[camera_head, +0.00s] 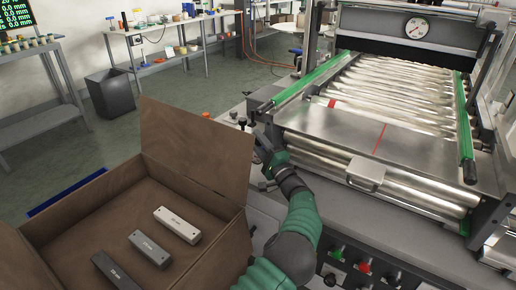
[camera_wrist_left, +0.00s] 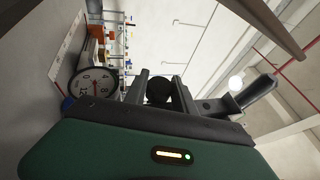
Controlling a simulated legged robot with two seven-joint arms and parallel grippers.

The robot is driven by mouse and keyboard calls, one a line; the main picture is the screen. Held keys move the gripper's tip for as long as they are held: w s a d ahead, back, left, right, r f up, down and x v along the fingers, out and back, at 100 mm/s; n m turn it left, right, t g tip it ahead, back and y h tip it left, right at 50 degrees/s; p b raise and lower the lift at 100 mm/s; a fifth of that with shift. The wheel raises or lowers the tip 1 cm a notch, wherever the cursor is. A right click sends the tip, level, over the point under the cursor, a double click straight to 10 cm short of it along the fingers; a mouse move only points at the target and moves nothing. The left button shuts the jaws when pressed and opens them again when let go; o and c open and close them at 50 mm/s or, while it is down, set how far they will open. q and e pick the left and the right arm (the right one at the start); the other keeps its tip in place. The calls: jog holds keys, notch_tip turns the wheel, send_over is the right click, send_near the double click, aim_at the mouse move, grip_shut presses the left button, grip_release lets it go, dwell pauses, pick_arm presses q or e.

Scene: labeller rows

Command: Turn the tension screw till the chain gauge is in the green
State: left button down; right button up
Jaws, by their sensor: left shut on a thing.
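My left gripper (camera_head: 264,146) is at the left side of the roller machine, beside its near left corner. In the left wrist view its two fingers (camera_wrist_left: 159,80) are shut on a dark round knob, the tension screw (camera_wrist_left: 158,92). A round dial gauge with a white face and dark rim (camera_wrist_left: 96,84) shows left of the fingers there; its needle and any green band are too small to read. In the head view another white dial (camera_head: 417,27) sits on the machine's rear crossbar. I cannot tell which is the chain gauge. My right gripper is not in view.
An open cardboard box (camera_head: 195,150) with several small grey and dark blocks stands close left of my arm. Green guide rails (camera_head: 315,80) flank the rollers (camera_head: 395,90). Green, red and black knobs (camera_head: 363,265) are on the front panel. A black handle (camera_wrist_left: 256,92) is right of the fingers.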

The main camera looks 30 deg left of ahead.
pick_arm(q)
jog(key=shift+d+f, duration=0.1)
jog(key=shift+f, duration=0.25)
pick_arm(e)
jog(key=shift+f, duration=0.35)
pick_arm(q)
jog(key=c, duration=1)
grip_release()
jog(key=shift+c, duration=0.2)
jog(key=shift+r, duration=0.15)
